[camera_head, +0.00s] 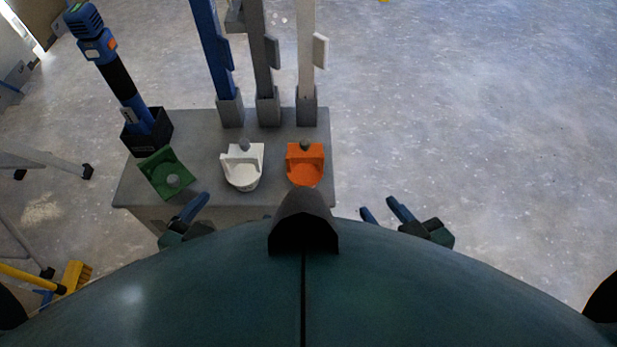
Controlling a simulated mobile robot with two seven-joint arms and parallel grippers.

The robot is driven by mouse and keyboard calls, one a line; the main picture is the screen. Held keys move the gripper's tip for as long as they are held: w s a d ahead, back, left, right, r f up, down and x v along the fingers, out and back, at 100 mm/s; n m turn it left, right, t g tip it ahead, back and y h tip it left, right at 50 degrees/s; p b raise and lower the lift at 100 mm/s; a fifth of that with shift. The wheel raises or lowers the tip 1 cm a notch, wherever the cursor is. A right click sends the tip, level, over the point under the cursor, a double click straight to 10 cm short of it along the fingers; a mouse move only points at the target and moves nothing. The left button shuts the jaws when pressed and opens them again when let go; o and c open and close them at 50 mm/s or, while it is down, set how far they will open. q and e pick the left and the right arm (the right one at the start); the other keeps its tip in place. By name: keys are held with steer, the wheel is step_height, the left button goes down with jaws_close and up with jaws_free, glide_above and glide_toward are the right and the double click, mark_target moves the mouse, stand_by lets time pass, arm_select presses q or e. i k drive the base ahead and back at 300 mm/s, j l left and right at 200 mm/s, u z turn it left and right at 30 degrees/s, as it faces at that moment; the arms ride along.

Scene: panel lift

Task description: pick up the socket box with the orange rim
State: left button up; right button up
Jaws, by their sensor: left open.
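The orange piece (305,168), which I take for the orange-rimmed socket box, stands near the front right of the grey bench top. It has a raised back, a rounded front and a dark round knob at its top. My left gripper (190,208) is open at the bench's front edge, left of the orange piece and below the green one. My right gripper (384,212) is open with its blue fingers apart, right of the bench and clear of the orange piece. The lower bench front is partly hidden by my own body.
A similar white piece (242,168) and a tilted green piece (168,174) stand left on the bench (205,150). Blue, grey and white posts (305,60) rise behind. A blue-black tool (115,75) stands in a black holder. The floor at right is clear.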

mark_target(306, 168)
steer(key=u, duration=0.95)
steer(key=l+u, duration=0.15)
steer(key=u, duration=0.3)
steer(key=k+l+u, duration=0.1)
steer(key=u, duration=0.35)
steer(key=l+u, duration=0.1)
steer(key=u, duration=0.3)
steer(key=k+l+u, duration=0.1)
steer(key=u, duration=0.35)
steer(key=k+l, duration=0.2)
steer(key=k, duration=0.3)
steer(key=k+l+u, duration=0.15)
steer(key=k, duration=0.35)
steer(key=k+z, duration=0.1)
steer(key=z, duration=1.25)
